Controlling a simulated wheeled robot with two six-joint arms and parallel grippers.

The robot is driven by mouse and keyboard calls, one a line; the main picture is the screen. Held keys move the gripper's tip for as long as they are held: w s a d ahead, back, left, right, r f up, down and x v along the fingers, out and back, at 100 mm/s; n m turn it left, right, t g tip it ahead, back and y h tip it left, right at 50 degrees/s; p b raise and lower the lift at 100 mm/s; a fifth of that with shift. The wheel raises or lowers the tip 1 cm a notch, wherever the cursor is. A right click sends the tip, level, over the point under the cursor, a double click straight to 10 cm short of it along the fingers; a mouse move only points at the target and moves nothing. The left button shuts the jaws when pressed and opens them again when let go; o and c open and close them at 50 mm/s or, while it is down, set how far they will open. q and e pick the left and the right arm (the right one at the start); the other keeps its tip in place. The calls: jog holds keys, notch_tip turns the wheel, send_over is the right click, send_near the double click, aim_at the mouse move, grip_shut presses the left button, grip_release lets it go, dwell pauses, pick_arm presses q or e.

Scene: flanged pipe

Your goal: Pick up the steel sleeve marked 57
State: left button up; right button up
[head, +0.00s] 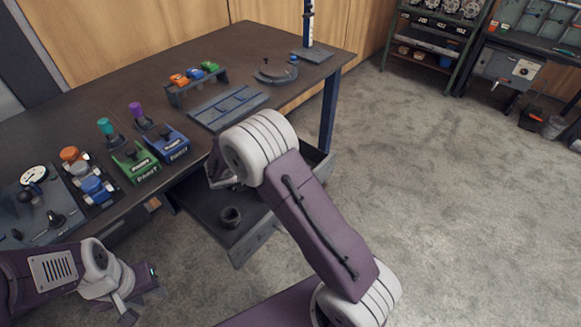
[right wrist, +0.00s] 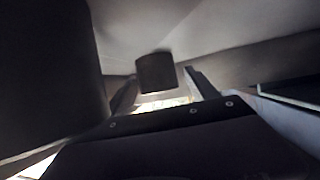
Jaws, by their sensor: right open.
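A dark grey steel sleeve (head: 231,216) stands in the open drawer (head: 262,232) under the bench; no number on it can be read. In the right wrist view a dark cylinder (right wrist: 155,73), which looks like this sleeve, shows just beyond and between my fingertips. My right gripper (right wrist: 162,88) is open, with one finger on each side of the cylinder's lower part in the picture; contact cannot be judged. In the head view my right arm mostly hides this gripper at the drawer. My left gripper (head: 140,297) is at the lower left, its fingers apart and empty.
The drawer walls and bench edge are close around my right gripper.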

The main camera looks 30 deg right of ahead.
jog(key=shift+x, duration=1)
jog(key=shift+a, duration=0.1)
grip_shut()
